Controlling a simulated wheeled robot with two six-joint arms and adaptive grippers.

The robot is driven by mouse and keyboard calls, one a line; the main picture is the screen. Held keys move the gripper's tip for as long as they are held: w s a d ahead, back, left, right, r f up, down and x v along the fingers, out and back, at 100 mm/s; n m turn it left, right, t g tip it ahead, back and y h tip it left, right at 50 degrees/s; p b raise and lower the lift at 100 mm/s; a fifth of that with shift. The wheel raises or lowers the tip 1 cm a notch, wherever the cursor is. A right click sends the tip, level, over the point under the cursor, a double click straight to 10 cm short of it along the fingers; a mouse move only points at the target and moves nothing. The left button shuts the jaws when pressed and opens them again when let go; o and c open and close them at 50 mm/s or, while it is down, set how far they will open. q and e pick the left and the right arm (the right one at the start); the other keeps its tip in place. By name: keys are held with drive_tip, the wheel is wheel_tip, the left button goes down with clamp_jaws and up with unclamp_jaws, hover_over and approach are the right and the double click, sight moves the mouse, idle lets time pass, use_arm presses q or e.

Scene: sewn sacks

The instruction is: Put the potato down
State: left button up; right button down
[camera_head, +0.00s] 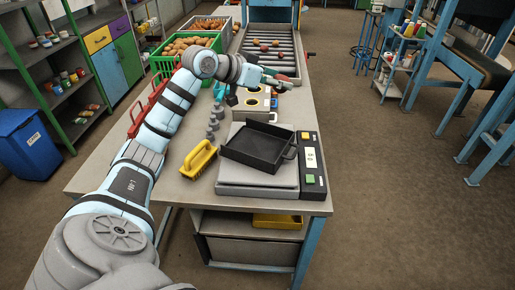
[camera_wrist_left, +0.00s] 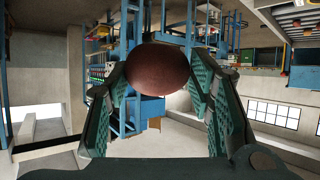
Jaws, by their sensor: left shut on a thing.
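My left gripper (camera_head: 281,83) reaches in over the far half of the workbench and points to the right in the head view. In the left wrist view the gripper (camera_wrist_left: 158,84) is shut on a reddish-brown potato (camera_wrist_left: 158,70), held between its two green ridged fingers. In the head view the held potato is too small to make out clearly at the fingertips. A black empty tray (camera_head: 258,150) sits on the scale (camera_head: 258,190), nearer than the gripper. My right gripper is not in view.
Farther back are a green crate (camera_head: 160,66) of potatoes and a roller conveyor (camera_head: 283,61). The front left of the bench is clear.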

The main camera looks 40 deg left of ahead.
use_arm(q)
wheel_tip(320, 180, down, 3)
drive_tip(key=a, duration=0.2)
drive_tip(key=b, duration=0.1)
approach(278, 146)
drive_tip(key=shift+n+y, duration=0.3)
drive_tip(key=shift+y, duration=0.1)
drive_tip(key=w, duration=0.1)
drive_tip(key=w+d, duration=0.1)
drive_tip(key=w, duration=0.1)
drive_tip(key=w+f, duration=0.1)
drive_tip(key=shift+w+d, duration=0.2)
drive_tip(key=shift+w, duration=0.1)
drive_tip(key=shift+s+f+b, duration=0.1)
drive_tip(key=shift+f+b, duration=0.5)
drive_tip(key=shift+b, duration=0.3)
drive_tip(key=o, duration=1.2)
drive_tip(key=shift+d, duration=0.15)
